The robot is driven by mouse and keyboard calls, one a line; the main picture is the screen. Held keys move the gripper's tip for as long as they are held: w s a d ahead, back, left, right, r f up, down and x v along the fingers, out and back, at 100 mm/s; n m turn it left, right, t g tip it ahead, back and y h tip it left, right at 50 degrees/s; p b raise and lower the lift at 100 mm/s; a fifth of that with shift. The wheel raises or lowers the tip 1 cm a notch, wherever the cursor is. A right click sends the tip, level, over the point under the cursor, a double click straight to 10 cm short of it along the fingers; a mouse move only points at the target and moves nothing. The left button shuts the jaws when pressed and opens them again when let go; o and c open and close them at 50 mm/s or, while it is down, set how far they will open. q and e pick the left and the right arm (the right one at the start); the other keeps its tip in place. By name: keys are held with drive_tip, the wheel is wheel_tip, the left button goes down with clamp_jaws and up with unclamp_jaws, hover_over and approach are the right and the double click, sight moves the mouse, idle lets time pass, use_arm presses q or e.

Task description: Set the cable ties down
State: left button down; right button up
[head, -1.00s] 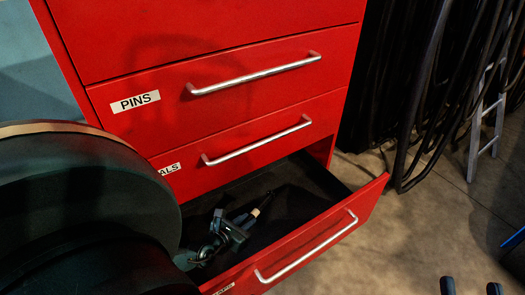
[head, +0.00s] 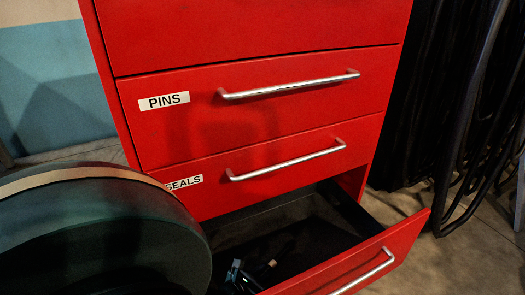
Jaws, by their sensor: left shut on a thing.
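My left gripper (head: 258,272) is low in the picture, inside the open bottom drawer (head: 375,262) of the red cabinet. It is dark and cut off by the lower edge. A small brownish thing (head: 272,263) shows at its fingertips, which fits the cable ties, but its shape is too dark to make out. I cannot tell whether it touches the drawer floor. My right gripper is not in view.
The closed drawers labelled PINS (head: 250,110) and SEALS (head: 280,165) stand above the open one, with metal bar handles. Dark hanging cables (head: 465,130) are to the right.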

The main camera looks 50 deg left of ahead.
use_arm(q)
drive_tip(key=c, duration=1.3)
unclamp_jaws()
drive_tip(key=shift+s+r, duration=0.25)
drive_tip(key=p+v, duration=0.4)
drive_tip(key=v, duration=0.6)
drive_tip(key=shift+s+d+r+p, duration=0.1)
drive_tip(key=shift+s+r+p, duration=0.05)
drive_tip(key=shift+s+p, duration=0.2)
drive_tip(key=shift+s+r, duration=0.1)
drive_tip(key=shift+s, duration=0.25)
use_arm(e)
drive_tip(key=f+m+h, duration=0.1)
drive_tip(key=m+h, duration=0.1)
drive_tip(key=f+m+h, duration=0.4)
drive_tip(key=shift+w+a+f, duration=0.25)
